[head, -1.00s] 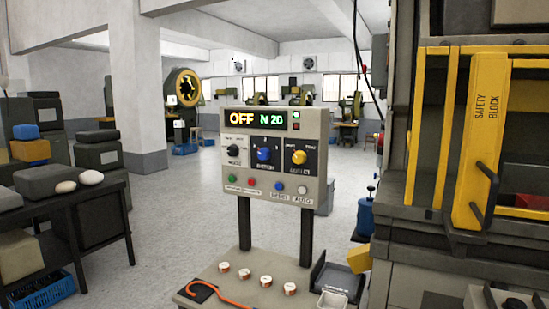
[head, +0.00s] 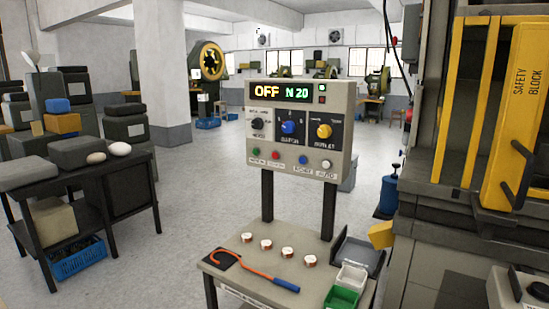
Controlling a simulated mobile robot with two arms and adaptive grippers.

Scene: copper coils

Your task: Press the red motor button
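The control panel (head: 345,135) stands upright on two dark posts, right of the picture's middle. Its display (head: 284,95) reads OFF and N 20. The red button (head: 276,154) is in the panel's lower row, between a green button (head: 256,152) on its left and a blue button (head: 302,160) on its right. A white button (head: 326,164) is at the row's right end. The small labels under the buttons are hard to read. Three knobs sit above the row. Neither of my grippers is in view.
Below the panel, a bench (head: 222,279) holds several copper coils (head: 288,254), an orange hook tool with a blue handle (head: 255,271), and white and green bins (head: 341,298). A dark table (head: 130,166) stands left. The press with a yellow safety block (head: 517,110) is right. Open floor lies between.

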